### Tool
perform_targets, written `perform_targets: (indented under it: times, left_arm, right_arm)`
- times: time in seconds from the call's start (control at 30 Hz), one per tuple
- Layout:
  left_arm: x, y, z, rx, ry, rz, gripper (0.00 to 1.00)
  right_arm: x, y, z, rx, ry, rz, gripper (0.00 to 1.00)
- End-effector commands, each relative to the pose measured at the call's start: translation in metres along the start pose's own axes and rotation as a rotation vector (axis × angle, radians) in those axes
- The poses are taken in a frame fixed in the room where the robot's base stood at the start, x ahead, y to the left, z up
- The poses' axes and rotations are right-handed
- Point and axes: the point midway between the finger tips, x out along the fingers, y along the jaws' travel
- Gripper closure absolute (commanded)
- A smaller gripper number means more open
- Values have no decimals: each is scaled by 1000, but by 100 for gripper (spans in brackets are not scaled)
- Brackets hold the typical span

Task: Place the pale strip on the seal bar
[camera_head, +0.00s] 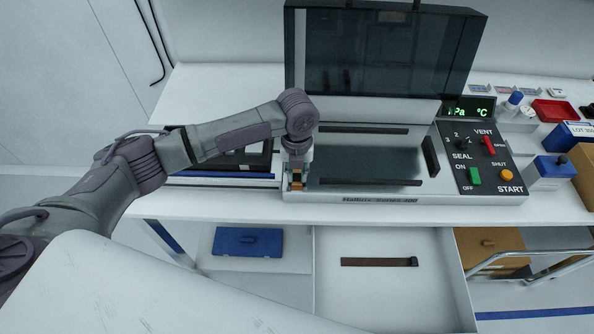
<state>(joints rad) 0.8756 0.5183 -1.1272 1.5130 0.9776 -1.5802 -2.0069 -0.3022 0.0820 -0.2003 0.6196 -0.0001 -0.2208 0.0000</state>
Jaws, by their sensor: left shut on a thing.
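A chamber sealing machine (372,198) stands on the white bench with its dark clear lid (385,50) raised. A dark seal bar (370,182) runs along the front of its chamber, and a similar dark bar (362,130) lies at the back. My left gripper (296,183) points down at the machine's front left corner, just left of the front bar's end. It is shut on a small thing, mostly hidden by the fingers. I cannot make out a pale strip clearly. My right gripper is not in view.
An open white drawer (345,300) below the bench holds a brown strip (375,262) with a black end. A control panel (480,160) is on the right. A black-framed tray (245,160) lies left of the machine. A blue case (248,242) is below.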

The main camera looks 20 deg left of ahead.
Motion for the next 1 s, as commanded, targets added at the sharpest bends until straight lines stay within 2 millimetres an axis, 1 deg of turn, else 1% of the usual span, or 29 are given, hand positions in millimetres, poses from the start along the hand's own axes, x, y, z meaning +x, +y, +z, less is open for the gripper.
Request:
perform_targets:
  times: [0.07,0.1,0.17,0.2,0.23,0.5,0.63,0.77,1.0]
  left_arm:
    - [3,0,0,0,1,1,100]
    - [2,0,0,0,0,0,72]
    - [2,0,0,0,1,0,62]
    - [2,0,0,0,1,0,55]
    - [2,0,0,0,1,0,53]
    - [1,0,0,0,0,0,53]
    - [-6,-1,1,0,-2,-2,53]
    - [-28,0,1,2,-5,-2,53]
    - [-80,-1,1,1,-4,-3,53]
  right_arm:
    - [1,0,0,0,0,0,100]
    - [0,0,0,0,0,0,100]
    - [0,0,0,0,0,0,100]
    - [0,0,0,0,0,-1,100]
    - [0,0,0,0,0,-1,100]
    - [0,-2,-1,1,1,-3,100]
    - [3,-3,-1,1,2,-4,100]
    - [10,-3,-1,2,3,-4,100]
    - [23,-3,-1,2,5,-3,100]
